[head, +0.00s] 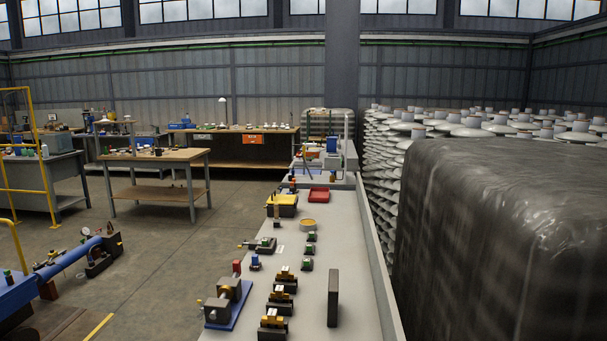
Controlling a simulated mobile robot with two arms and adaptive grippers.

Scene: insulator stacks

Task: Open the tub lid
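No lid can be clearly made out at this distance. On the long grey bench (345,240) stands a dark box with a yellow top (282,199), which may be a tub with its lid on. A small round tan container (308,224) stands nearer and a little to the right; I cannot tell whether it is open or covered. A red open tray (319,195) lies to the right of the yellow-topped box. Neither of my grippers shows in the head view.
A dark upright slab (333,297), several small yellow-and-black fixtures (281,294) and a vise-like device on a blue base (229,302) stand on the near bench. A large dark wrapped block (500,245) fills the right side. Open floor (160,245) lies to the left.

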